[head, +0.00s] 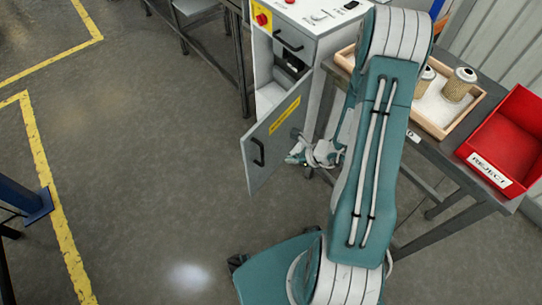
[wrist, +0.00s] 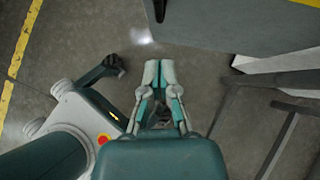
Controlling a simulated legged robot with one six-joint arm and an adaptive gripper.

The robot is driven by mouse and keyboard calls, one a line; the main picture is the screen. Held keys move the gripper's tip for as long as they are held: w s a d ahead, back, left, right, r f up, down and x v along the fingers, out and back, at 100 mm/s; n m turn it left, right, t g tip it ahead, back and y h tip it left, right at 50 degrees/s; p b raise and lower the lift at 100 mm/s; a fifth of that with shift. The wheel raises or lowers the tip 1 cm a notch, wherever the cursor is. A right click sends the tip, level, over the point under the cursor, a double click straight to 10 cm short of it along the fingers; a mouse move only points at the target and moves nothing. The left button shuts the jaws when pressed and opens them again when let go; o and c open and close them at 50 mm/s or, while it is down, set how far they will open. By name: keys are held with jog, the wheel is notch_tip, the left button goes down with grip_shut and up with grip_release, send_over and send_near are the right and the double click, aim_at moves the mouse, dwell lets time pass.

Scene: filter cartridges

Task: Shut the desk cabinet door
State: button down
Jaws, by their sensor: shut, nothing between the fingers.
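The grey desk cabinet (head: 264,75) stands at the upper middle of the head view. Its door (head: 275,150) stands ajar, swung out toward the lower left, with a black handle (head: 258,152) and a yellow label (head: 285,114) on the face I see. My gripper (head: 294,158) is on that labelled side, just right of the handle. In the wrist view my gripper (wrist: 159,72) has its fingertips together, with nothing between them. The door (wrist: 235,28) fills the top right there, ahead of the fingertips; I cannot tell whether they touch. Part of the handle (wrist: 159,10) shows at the top.
A drawer with a handle (head: 288,41) sits above the cabinet opening. Right of my arm, a table holds a wooden tray (head: 437,131) with filter cartridges (head: 459,84) and a red reject bin (head: 510,135). The floor left of the door is clear.

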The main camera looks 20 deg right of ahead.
jog(key=w+a+f, duration=0.3)
jog(key=w+a, duration=0.2)
jog(key=shift+w+f, duration=0.2)
jog(key=shift+f, duration=0.05)
jog(key=shift+w, duration=0.1)
